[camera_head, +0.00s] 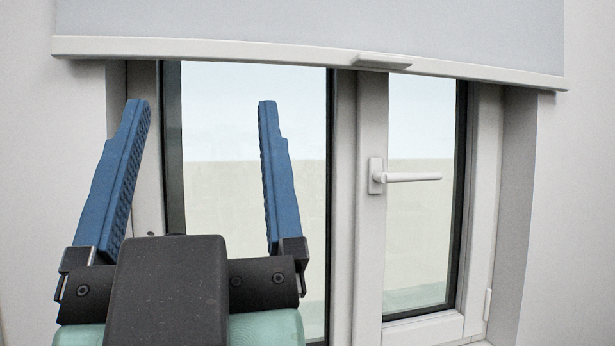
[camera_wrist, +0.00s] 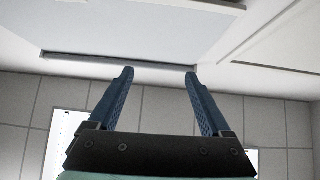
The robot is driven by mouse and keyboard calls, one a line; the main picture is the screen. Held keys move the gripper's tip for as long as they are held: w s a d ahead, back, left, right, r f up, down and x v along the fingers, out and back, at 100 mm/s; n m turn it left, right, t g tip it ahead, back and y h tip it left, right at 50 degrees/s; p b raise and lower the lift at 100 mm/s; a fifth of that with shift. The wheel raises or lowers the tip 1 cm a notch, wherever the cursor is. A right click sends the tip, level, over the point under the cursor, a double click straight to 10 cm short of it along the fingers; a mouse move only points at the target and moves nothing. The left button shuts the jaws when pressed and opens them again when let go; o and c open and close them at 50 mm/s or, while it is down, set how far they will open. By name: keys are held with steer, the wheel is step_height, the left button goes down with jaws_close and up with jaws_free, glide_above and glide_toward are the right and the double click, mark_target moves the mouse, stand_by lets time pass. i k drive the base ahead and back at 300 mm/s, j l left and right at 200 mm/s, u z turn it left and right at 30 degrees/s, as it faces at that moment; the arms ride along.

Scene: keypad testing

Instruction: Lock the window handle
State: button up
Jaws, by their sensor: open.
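The white window handle (camera_head: 405,177) sits on the frame between the two panes in the head view. Its lever points horizontally to the right from its base plate. The right window sash (camera_head: 371,255) appears shut in its frame. My gripper (camera_head: 200,105) is open and empty, with its two blue fingers pointing up in front of the left pane. It is to the left of the handle and apart from it. In the wrist view my gripper (camera_wrist: 158,75) also shows open with nothing between the fingers. The handle does not show in the wrist view.
A pale roller blind (camera_head: 300,18) hangs over the top of the window, with a white bottom bar (camera_head: 230,52) and a small grip tab (camera_head: 381,61). The wall (camera_head: 580,200) stands to the right of the window recess. The wrist view shows grey tiles (camera_wrist: 270,110).

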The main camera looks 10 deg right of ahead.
mark_target(379, 177)
steer(key=z, duration=0.8)
steer(key=i+l+u, duration=0.25)
steer(key=i+l, duration=0.35)
steer(key=i, duration=0.15)
